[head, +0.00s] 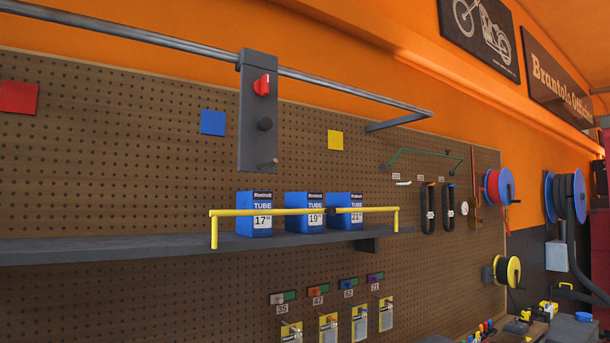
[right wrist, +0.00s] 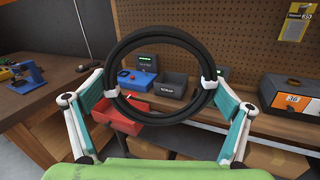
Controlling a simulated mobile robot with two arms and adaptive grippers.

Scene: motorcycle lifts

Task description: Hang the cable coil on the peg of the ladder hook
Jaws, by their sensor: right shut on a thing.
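The ladder hook (head: 258,115) is a dark grey upright plate hanging from a metal rail in the head view. The peg is bare. The black cable coil (right wrist: 160,37) shows as a ring facing the camera in the right wrist view. My right gripper (right wrist: 160,88) is shut on it, with a finger at the left and right sides of the ring. Neither the coil nor either gripper shows in the head view.
The rail (head: 330,86) runs along the pegboard. Below the hook is a shelf (head: 130,247) with blue tube boxes (head: 255,221) behind a yellow bar (head: 290,211). The right wrist view shows a workbench (right wrist: 270,122) with a red bin (right wrist: 132,117) and other bins behind the coil.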

